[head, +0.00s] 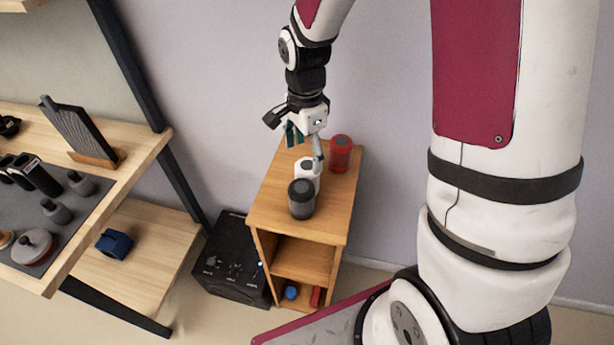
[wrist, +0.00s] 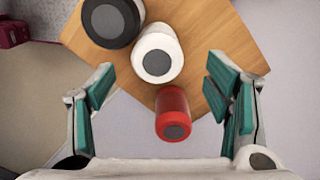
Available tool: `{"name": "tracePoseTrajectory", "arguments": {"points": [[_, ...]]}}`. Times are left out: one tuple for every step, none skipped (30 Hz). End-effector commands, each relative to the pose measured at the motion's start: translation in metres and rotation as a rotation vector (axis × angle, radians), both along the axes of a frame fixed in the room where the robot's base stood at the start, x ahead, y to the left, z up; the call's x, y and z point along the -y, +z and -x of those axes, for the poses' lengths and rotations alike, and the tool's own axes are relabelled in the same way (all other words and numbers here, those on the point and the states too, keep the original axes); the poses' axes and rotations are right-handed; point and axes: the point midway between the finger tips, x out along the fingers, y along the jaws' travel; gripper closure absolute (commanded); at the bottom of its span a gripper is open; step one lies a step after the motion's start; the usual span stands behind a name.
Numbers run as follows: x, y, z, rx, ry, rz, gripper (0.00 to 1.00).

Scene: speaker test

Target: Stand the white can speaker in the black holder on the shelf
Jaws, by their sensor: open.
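The white can speaker (head: 307,176) stands upright on a small wooden cabinet (head: 330,215), between a dark grey can (head: 301,200) and a red can (head: 341,153). My gripper (head: 306,146) is above the cabinet top, with a finger partly in front of the white can. In the wrist view the fingers (wrist: 160,86) are spread wide and empty. The white can (wrist: 172,38) shows ahead of them, centred between them, and the red can (wrist: 172,98) shows nearer. On the left shelf (head: 135,160) are black tube-like pieces (head: 38,176); I cannot tell whether one is the black holder.
A black ribbed panel (head: 78,130) on a wooden foot and several grey knobbed pieces (head: 57,212) also occupy the shelf. A blue object (head: 115,243) lies on the lower board. A black box (head: 232,262) stands between shelf and cabinet. The dark grey can (wrist: 108,22) is close beside the white one.

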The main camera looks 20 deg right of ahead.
Motion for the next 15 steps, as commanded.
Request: {"name": "tracePoseTrajectory", "arguments": {"points": [[0.0,-0.002,0.001,-0.001,0.0,0.0,0.28],[0.0,-0.004,0.001,-0.002,0.0,0.0,0.28],[0.001,-0.007,0.001,-0.002,0.0,0.0,0.28],[0.001,-0.011,0.002,-0.002,0.0,-0.001,0.28],[0.002,-0.015,0.003,-0.004,-0.001,0.0,0.28],[0.002,-0.021,0.003,-0.003,-0.001,-0.001,0.28],[0.003,-0.025,0.004,-0.005,-0.001,0.0,0.28],[0.003,-0.029,0.004,-0.004,0.0,0.0,0.28],[0.003,-0.035,0.004,-0.004,0.0,0.0,0.28],[0.003,-0.039,0.004,-0.004,0.0,0.0,0.28],[0.003,-0.042,0.003,-0.002,0.0,0.0,0.28],[0.003,-0.046,0.003,-0.002,0.0,0.0,0.28],[0.003,-0.049,0.003,-0.002,0.001,0.0,0.28],[0.003,-0.051,0.003,-0.001,0.001,0.0,0.28],[0.003,-0.052,0.003,0.0,0.001,0.0,0.28]]}}
